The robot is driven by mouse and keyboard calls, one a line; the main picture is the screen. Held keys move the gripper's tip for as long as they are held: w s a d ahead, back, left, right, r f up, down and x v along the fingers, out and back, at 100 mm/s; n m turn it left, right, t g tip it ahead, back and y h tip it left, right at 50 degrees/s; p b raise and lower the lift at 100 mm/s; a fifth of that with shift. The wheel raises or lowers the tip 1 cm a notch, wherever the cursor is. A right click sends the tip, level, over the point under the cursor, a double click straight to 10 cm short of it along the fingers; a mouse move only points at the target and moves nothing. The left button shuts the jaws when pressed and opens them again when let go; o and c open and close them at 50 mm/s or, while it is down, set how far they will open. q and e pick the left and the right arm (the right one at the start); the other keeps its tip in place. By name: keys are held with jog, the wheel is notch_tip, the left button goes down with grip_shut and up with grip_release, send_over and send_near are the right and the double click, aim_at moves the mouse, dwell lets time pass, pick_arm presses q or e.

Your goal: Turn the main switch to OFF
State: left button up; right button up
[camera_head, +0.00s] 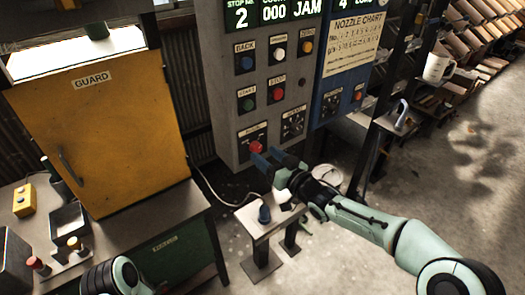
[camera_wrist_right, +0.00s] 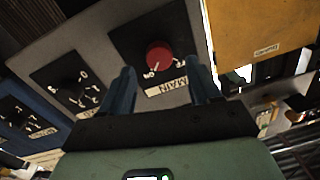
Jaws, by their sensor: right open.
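The main switch is a red round knob (camera_head: 256,146) on a black plate, low on the grey control panel (camera_head: 222,120). In the right wrist view, the red knob (camera_wrist_right: 160,55) sits above a plate marked MAIN (camera_wrist_right: 167,87), which appears upside down. Small ON and OFF marks lie along the knob's lower edge; its setting is too small to read surely. My right gripper (camera_head: 264,158) is open just in front of the knob. In the wrist view its two blue fingers (camera_wrist_right: 162,84) stand either side of the knob, apart from it. My left gripper is out of view.
Other buttons, such as the red stop button (camera_head: 277,91), sit above the switch. A dial (camera_head: 293,122) is to its right. A blue nozzle panel (camera_head: 335,95) adjoins on the right. A yellow guard door (camera_head: 115,140) stands left. A small stand (camera_head: 262,222) is below.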

aim_at(256, 148)
jog(key=shift+x, duration=1.3)
jog(key=c, duration=1)
jog(key=shift+c, duration=0.2)
